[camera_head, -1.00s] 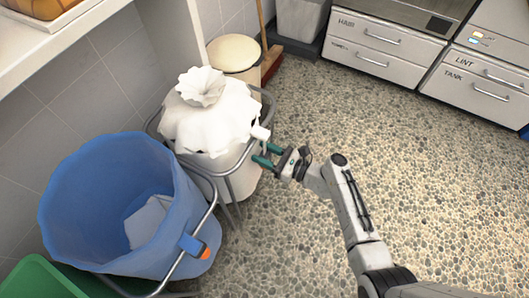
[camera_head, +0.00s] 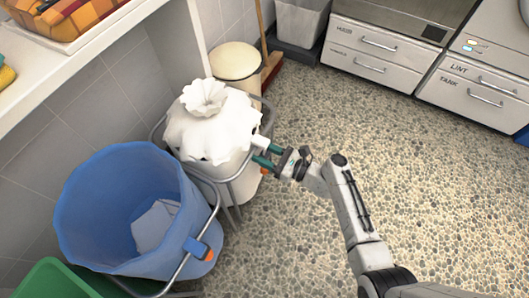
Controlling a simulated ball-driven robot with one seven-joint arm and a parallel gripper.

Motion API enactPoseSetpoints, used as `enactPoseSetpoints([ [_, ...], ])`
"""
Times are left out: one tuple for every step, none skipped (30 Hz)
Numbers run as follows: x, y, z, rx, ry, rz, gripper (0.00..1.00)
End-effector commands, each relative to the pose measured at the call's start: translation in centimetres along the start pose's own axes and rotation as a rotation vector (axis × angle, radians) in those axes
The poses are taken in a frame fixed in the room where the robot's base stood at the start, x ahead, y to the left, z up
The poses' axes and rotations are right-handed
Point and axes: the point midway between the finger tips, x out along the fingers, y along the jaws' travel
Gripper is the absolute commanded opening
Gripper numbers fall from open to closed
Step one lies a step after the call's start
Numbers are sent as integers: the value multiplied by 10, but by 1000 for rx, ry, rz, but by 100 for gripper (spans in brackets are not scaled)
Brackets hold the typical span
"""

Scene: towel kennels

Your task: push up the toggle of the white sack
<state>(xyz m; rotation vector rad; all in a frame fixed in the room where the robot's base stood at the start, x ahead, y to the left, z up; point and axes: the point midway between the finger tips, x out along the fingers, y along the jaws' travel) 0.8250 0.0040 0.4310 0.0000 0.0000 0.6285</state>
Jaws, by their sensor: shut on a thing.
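The white sack (camera_head: 205,140) hangs in a grey metal frame, its gathered top bunched into a ruffle. Its white toggle (camera_head: 260,141) is at the sack's right side, by the frame. My gripper (camera_head: 265,156), with teal fingers, reaches in from the right and is shut on the toggle. The fingers hide part of it. A small orange spot (camera_head: 264,171) shows just below the fingers.
An open blue sack (camera_head: 85,215) in a similar frame stands at front left, with a blue, orange-tipped toggle (camera_head: 199,249). A green bin (camera_head: 55,282) is at the lower left. A cream bin (camera_head: 236,62) and broom (camera_head: 270,68) stand behind. The pebbled floor (camera_head: 420,180) at right is clear.

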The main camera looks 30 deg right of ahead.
Motion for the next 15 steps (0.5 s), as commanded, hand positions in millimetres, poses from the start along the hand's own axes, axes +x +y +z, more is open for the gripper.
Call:
enactPoseSetpoints([
  [0, 0, -1, 1, 0, 0, 0],
  [0, 0, -1, 1, 0, 0, 0],
  [0, 0, -1, 1, 0, 0, 0],
  [0, 0, -1, 1, 0, 0, 49],
  [0, 0, -1, 1, 0, 0, 52],
  [0, 0, -1, 1, 0, 0, 56],
  [0, 0, -1, 1, 0, 0, 59],
  [0, 0, -1, 0, 0, 0, 62],
  [0, 0, -1, 0, 0, 0, 65],
  [0, 0, -1, 0, 0, 0, 68],
  [0, 0, -1, 0, 0, 0, 68],
  [0, 0, -1, 0, 0, 0, 68],
  [0, 0, -1, 0, 0, 0, 68],
  [0, 0, -1, 0, 0, 0, 68],
  [0, 0, -1, 0, 0, 0, 68],
])
